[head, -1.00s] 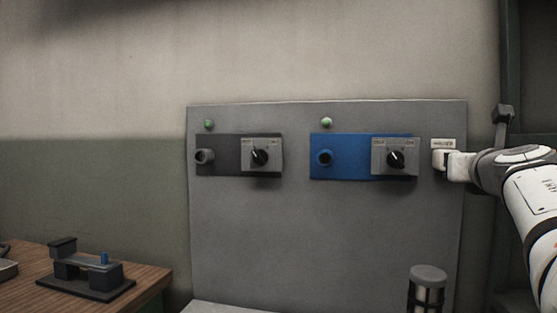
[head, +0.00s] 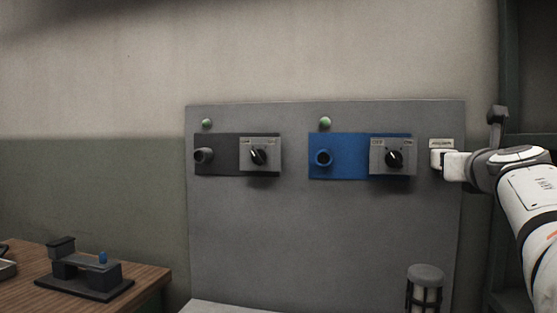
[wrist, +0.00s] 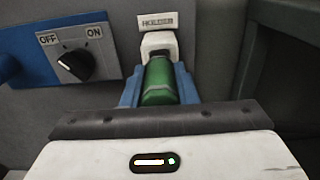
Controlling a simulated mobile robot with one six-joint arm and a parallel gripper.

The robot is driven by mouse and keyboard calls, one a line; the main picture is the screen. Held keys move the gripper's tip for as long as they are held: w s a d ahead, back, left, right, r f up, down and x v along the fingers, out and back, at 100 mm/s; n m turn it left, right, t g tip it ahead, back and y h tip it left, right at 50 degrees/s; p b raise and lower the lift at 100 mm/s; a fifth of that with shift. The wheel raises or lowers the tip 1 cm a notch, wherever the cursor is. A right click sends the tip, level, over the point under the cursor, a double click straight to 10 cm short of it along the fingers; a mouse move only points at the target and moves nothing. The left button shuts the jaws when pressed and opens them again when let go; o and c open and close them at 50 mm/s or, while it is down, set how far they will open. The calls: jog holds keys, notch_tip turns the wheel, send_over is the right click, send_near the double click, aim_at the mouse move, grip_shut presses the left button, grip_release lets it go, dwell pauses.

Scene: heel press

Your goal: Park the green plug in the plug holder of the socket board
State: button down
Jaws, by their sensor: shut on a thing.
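The green plug (wrist: 159,82) is between the two blue fingers of my gripper (wrist: 158,88) in the wrist view. My gripper is shut on it. The plug's far end meets the white plug holder (wrist: 159,43), under a label reading HOLDER. How deep the plug sits in the holder is hidden. In the head view the plug holder (head: 437,157) is at the right edge of the grey socket board (head: 300,230), and my gripper (head: 457,166) is right against it. The plug cannot be made out there.
A blue socket (head: 323,158) with an OFF/ON switch (head: 393,158) is left of the holder. A dark socket (head: 204,156) with another switch (head: 259,156) is further left. A dark cylinder (head: 426,275) stands below. A wooden table (head: 150,277) bears a small press (head: 85,275).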

jog(key=shift+x, duration=0.95)
jog(key=c, duration=1.1)
grip_release()
jog(key=shift+o, duration=0.2)
